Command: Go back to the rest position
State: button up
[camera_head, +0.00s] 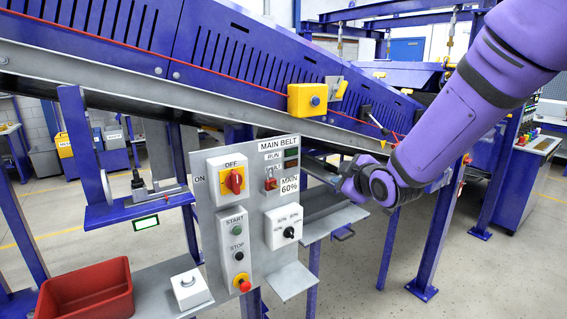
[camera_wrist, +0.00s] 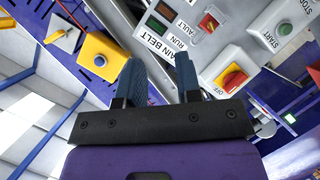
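My purple arm reaches in from the upper right in the head view. My gripper (camera_head: 348,184) is just right of the main belt control panel (camera_head: 207,200), in front of the conveyor's lower side. In the wrist view, my gripper (camera_wrist: 159,72) shows two dark blue fingers standing apart with nothing between them. The panel, tilted in the wrist view, lies beyond the fingers.
The blue conveyor (camera_head: 215,45) slopes behind the panel, with a yellow box (camera_head: 307,100) on its side. A red bin (camera_head: 85,292) and a white button box (camera_head: 190,289) stand at the lower left. Blue support legs stand near my arm. The floor at lower right is clear.

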jog(key=s+d+r+m+g+h, duration=0.2)
jog(key=s+d+r+m, duration=0.2)
jog(key=s+d, duration=0.2)
jog(key=s+d+r+m+g+h, duration=0.1)
jog(key=s+d+m, duration=0.4)
jog(key=s, duration=0.8)
jog(key=s+d+r+m+g+h, duration=0.2)
jog(key=s+d+r+m+g, duration=0.1)
jog(key=s, duration=1.1)
jog(key=shift+s+d+m+g, duration=0.3)
jog(key=shift+d+m+g, duration=0.6)
jog(key=shift+g, duration=0.3)
